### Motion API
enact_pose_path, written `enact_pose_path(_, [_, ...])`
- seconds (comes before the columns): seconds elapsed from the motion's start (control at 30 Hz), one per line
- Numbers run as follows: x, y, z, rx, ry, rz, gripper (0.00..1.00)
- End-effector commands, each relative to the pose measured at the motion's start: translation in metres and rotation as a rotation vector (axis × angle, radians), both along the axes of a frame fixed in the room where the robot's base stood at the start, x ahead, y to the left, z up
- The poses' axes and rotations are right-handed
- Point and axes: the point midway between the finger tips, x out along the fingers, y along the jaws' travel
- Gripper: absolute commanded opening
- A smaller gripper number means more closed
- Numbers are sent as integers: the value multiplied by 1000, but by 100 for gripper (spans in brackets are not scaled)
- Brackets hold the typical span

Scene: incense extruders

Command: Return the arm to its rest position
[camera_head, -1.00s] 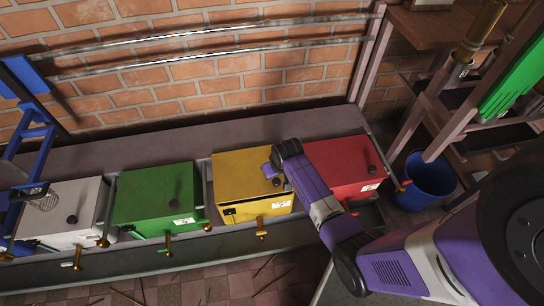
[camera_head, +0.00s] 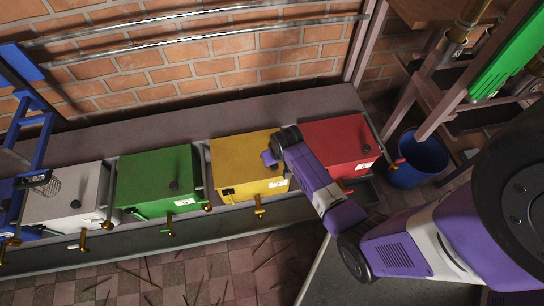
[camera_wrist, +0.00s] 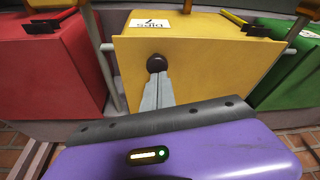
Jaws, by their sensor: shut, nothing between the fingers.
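My purple arm reaches in from the right in the head view, its wrist over the gap between the yellow box (camera_head: 235,160) and the red box (camera_head: 335,145). In the wrist view my gripper (camera_wrist: 158,85) is shut and empty, its grey fingers pointing at the yellow box (camera_wrist: 200,55). The fingertips appear just below the round dark knob (camera_wrist: 156,63) in the picture; I cannot tell whether they touch it. In the head view the fingers are hidden behind the wrist.
A green box (camera_head: 158,180) and a white box (camera_head: 68,195) stand left along the grey bench (camera_head: 200,125). A blue bucket (camera_head: 420,160) stands right, beside a wooden rack (camera_head: 440,100). A brick wall (camera_head: 200,75) is behind. Thin sticks lie on the tiled floor.

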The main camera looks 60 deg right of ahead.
Motion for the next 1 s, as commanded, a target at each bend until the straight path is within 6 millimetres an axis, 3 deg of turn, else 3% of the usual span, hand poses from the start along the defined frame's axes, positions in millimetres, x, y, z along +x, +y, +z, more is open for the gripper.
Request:
enact_pose_path(0.1, [-4,2,26,-6,-7,1,0])
enact_pose_path(0.3, [-9,5,53,-11,-14,-1,0])
enact_pose_path(0.73, [-8,4,63,-19,-26,-3,0])
enact_pose_path(0.87, [8,-7,74,-66,-96,-4,0])
enact_pose_path(1.0, [37,-26,111,-170,-247,-2,0])
